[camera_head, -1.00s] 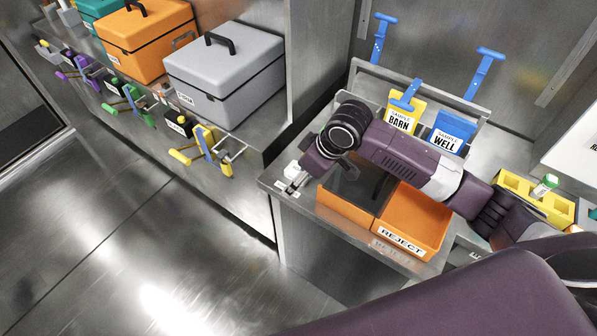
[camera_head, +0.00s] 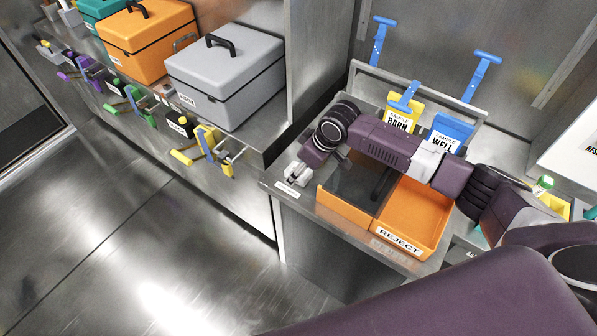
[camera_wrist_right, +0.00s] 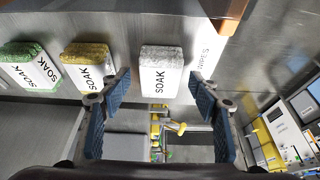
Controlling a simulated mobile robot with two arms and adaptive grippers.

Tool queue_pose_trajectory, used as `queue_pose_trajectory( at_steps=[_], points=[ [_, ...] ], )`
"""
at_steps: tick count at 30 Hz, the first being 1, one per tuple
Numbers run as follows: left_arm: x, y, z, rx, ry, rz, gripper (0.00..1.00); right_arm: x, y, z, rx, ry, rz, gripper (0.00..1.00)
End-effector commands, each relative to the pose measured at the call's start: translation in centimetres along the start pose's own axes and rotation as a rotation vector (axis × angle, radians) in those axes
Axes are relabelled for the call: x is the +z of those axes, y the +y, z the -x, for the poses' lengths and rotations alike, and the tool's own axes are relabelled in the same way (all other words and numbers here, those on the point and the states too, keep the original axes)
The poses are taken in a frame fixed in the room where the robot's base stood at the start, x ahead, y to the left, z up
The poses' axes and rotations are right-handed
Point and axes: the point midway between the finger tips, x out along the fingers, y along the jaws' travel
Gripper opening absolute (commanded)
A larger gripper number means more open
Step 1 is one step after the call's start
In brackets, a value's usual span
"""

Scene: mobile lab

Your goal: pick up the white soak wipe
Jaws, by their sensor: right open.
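The white soak wipe (camera_wrist_right: 160,72) is a pale, fluffy-topped block with SOAK on its side, in the middle of the right wrist view. My right gripper (camera_wrist_right: 158,82) is open, with its two blue-padded fingers left and right of the white wipe in the picture. Gaps show on both sides, and I cannot tell how far the wipe is from the fingertips. In the head view my right gripper (camera_head: 302,168) is small, at the left edge of the steel bench, and the wipe cannot be made out clearly there. My left gripper is not in view.
A yellow wipe (camera_wrist_right: 88,66) and a green wipe (camera_wrist_right: 30,66) stand left of the white one. An orange REJECT bin (camera_head: 412,222) sits beside my right gripper under the arm. Yellow (camera_head: 402,113) and blue (camera_head: 449,132) sample pouches stand behind the arm. A grey case (camera_head: 228,72) is on the left counter.

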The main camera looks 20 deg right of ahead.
Motion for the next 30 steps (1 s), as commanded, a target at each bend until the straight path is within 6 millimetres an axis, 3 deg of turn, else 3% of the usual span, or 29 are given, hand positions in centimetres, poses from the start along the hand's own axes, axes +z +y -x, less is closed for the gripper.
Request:
queue_pose_trajectory(
  at_steps=[5, 15, 25, 30],
  points=[
    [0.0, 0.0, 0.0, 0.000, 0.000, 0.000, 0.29, 0.0, 0.0, -0.1, 0.000, 0.000, 0.000, 0.56],
    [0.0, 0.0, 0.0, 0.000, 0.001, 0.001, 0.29, 0.0, 0.0, 0.0, 0.000, 0.000, 0.000, 0.20],
    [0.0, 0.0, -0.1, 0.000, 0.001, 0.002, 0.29, -0.1, 0.0, 0.2, 0.000, 0.001, 0.000, 0.19],
    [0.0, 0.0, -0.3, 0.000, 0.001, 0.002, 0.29, -0.8, 0.1, 1.6, 0.000, 0.003, 0.001, 0.19]
  ],
)
